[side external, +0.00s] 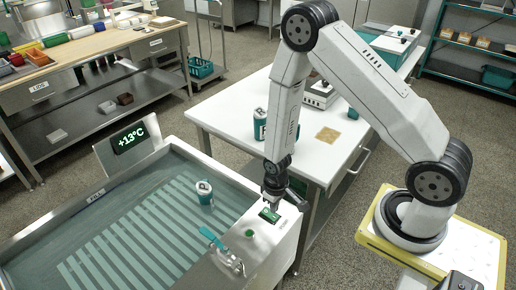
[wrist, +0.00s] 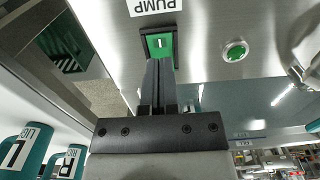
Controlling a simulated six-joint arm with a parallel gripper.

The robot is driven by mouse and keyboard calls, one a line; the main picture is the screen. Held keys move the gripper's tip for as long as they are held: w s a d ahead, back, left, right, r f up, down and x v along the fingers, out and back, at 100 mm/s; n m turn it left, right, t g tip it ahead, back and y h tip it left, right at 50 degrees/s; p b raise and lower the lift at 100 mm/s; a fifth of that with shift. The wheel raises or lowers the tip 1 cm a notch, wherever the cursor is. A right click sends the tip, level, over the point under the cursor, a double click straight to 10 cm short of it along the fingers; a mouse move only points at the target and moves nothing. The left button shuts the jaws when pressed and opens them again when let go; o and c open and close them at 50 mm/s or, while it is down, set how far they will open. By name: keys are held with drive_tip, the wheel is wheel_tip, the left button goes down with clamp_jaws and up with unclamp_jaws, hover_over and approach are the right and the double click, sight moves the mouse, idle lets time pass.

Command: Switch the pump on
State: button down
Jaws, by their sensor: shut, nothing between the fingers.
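The pump switch is a green rocker in a dark frame (wrist: 158,44), below an upside-down PUMP label (wrist: 155,6) in the wrist view. In the side view the switch (side external: 269,215) sits on the steel end panel of the water bath. My gripper (wrist: 160,62) is shut and empty, its fingertips at the lower edge of the rocker in the wrist view. In the side view my gripper (side external: 274,204) points down just over the switch; I cannot tell whether it touches. A round green button or lamp (wrist: 235,50) is beside the switch, also visible in the side view (side external: 249,233).
The bath (side external: 85,213) holds water, a slatted rack and a labelled can (side external: 204,193). A display (side external: 130,138) reads +13°C. A white table (side external: 225,112) with cans stands behind.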

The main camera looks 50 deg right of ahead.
drive_tip(key=shift+r, duration=2.25)
drive_tip(key=shift+r, duration=0.1)
drive_tip(key=r, duration=0.1)
wheel_tip(320, 180, up, 8)
drive_tip(key=t, duration=0.1)
hover_over(274, 217)
drive_tip(key=s+a+r+t, duration=0.1)
drive_tip(key=s+r, duration=0.2)
drive_tip(key=r, duration=0.5)
drive_tip(key=shift+s+a+r+t, duration=0.2)
drive_tip(key=shift+s+r+t, duration=0.1)
drive_tip(key=shift+s, duration=0.1)
